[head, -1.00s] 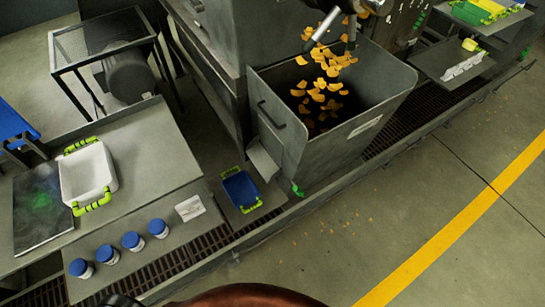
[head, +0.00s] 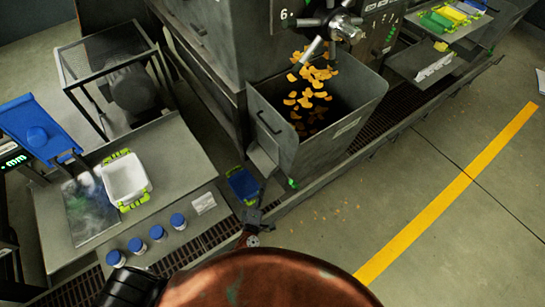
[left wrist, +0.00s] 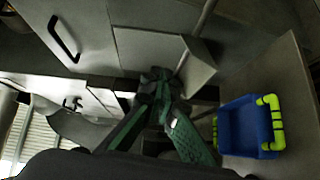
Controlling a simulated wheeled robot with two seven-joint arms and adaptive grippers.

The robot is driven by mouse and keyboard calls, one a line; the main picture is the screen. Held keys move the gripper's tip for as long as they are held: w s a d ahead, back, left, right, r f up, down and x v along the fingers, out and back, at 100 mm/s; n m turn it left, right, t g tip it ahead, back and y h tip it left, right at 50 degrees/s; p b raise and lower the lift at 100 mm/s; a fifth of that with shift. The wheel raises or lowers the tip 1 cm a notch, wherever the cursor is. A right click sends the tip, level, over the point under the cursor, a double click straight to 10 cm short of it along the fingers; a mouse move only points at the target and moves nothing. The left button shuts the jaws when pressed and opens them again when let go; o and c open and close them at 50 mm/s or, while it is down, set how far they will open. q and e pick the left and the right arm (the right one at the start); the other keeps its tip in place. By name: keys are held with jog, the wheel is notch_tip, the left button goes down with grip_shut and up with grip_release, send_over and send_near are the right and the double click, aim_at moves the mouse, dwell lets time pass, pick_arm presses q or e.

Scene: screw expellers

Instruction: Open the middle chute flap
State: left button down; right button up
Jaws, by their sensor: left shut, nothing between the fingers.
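The grey metal chute (head: 262,160) juts from the lower left face of the bin, above a blue tray (head: 243,185) with green handles. In the left wrist view the chute's spout (left wrist: 198,68) is just beyond my fingertips, slightly right. Whether the fingers touch its flap is unclear. My left gripper (head: 262,190) reaches up from below, close to the chute and beside the tray, partly covering the tray. In the left wrist view the gripper (left wrist: 160,78) has its fingers together with nothing between them. My right gripper is not in view.
Orange chips fall into the grey bin (head: 345,128), which has a black handle (left wrist: 62,40). A table with a white tray (head: 126,180) and several blue-lidded jars (head: 157,233) stands at left. Floor at right is open.

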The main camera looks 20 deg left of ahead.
pick_arm(q)
jog(key=r, duration=0.1)
jog(key=r+n, duration=0.1)
jog(key=r+n+y, duration=0.1)
jog(key=shift+w+a+r, duration=0.1)
jog(key=shift+w+r, duration=0.1)
jog(key=shift+w, duration=0.15)
send_near(276, 151)
jog(key=w+a, duration=0.2)
jog(key=a, duration=0.1)
jog(key=w, duration=0.1)
jog(key=w+d+b, duration=0.1)
jog(key=w, duration=0.1)
jog(key=shift+d+f, duration=0.3)
jog(key=shift+f, duration=0.05)
jog(key=shift+w+d, duration=0.25)
jog(key=shift+w, duration=0.2)
